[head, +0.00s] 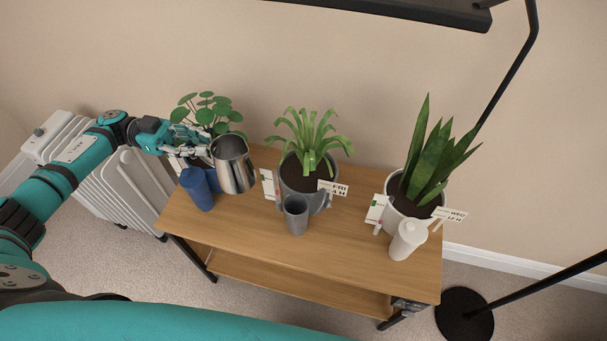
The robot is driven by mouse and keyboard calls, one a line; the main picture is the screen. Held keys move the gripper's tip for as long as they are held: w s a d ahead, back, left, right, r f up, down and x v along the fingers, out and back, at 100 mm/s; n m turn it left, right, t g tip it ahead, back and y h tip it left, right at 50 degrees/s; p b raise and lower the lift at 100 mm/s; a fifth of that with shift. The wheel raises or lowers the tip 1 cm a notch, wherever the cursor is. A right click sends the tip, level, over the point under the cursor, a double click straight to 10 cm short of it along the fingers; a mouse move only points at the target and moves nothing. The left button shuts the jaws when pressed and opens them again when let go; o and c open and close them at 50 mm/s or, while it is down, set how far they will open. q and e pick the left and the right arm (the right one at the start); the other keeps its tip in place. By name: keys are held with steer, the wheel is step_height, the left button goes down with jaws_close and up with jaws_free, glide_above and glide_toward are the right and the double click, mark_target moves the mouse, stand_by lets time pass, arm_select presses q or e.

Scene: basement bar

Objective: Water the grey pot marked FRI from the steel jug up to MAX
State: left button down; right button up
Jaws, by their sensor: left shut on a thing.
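The grey pot (299,180) with a strappy green plant stands mid-table, with a white tag (333,188) reading FRI at its right. A white gauge card (268,185) with green and red marks stands at its left; its level and any MAX mark are too small to read. A grey cup-shaped part (296,214) is at the pot's front. My left gripper (203,150) is shut on the steel jug (234,166) from the left. The jug is close to upright, left of the grey pot and apparently above the tabletop. Its contents are hidden. My right gripper is not in view.
A white pot (393,218) with a snake plant, a WED tag (450,214) and a white lidded part (408,240) stand at the right. A blue cup-shaped part (197,188) and a round-leaved plant (208,112) are near the jug. The tabletop's front (340,255) is clear.

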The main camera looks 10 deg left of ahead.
mark_target(242, 139)
arm_select(q)
steer(key=shift+w+a+r, duration=0.1)
steer(key=shift+w+r, duration=0.1)
steer(key=shift+w, duration=0.15)
steer(key=shift+s+r, duration=0.1)
steer(key=shift+s, duration=0.05)
steer(key=shift+r+p, duration=0.3)
steer(key=shift+p, duration=0.35)
steer(key=d+r+y+p, duration=0.2)
steer(key=p, duration=0.2)
steer(key=d+r+y+p, duration=0.1)
steer(key=r+y+p, duration=0.1)
steer(key=p, duration=0.3)
steer(key=shift+d+r+t, duration=0.2)
steer(key=shift+d+t, duration=0.1)
steer(key=shift+d, duration=0.05)
steer(key=d+y+p, duration=0.1)
steer(key=d+p, duration=0.1)
steer(key=d+y+p, duration=0.1)
steer(key=y+p, duration=0.1)
steer(key=d+y+p, duration=0.2)
steer(key=shift+s+d+f, duration=0.2)
steer(key=shift+d+f, duration=0.1)
steer(key=shift+d+f+y+p, duration=0.25)
steer(key=shift+d+y+p, duration=0.35)
steer(key=shift+y, duration=0.3)
